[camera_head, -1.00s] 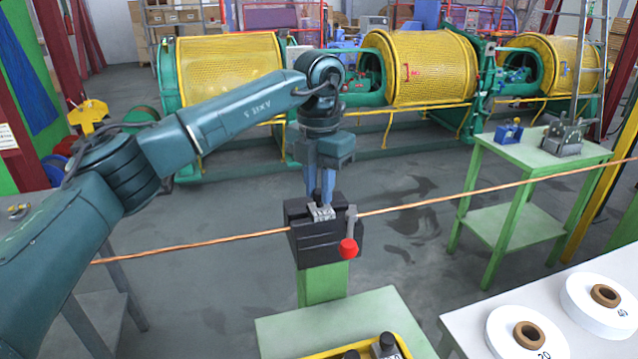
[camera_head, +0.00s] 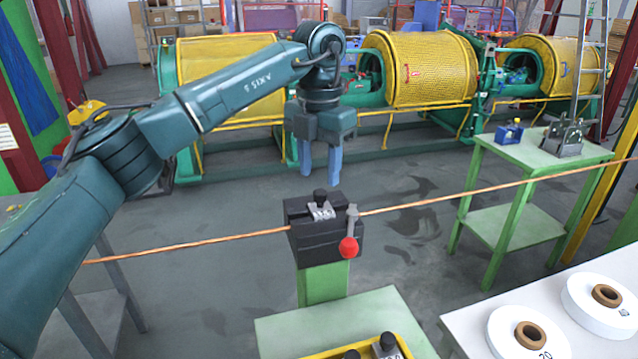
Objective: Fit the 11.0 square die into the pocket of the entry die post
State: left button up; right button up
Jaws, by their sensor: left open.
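The entry die post is a black block (camera_head: 327,246) on a green stand, with a copper rod running to it from both sides. A grey metal die (camera_head: 322,211) with a dark knob on top sits in the top of the block; its marking is too small to read. A lever with a red ball (camera_head: 348,247) stands on the block's right front. My left gripper (camera_head: 321,176) hangs above and behind the block, its blue fingers apart and empty, clear of the knob. My right gripper is not in view.
A yellow tray (camera_head: 402,343) with dark-knobbed pieces lies on the green table (camera_head: 285,335) below. White spools (camera_head: 527,335) stand on a pale table at right. A green side table (camera_head: 540,150) is behind right. Yellow guarded machinery (camera_head: 435,68) fills the back.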

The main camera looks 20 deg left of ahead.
aim_at(319, 192)
pick_arm(q)
notch_tip(319, 192, up, 8)
dwell(0.5)
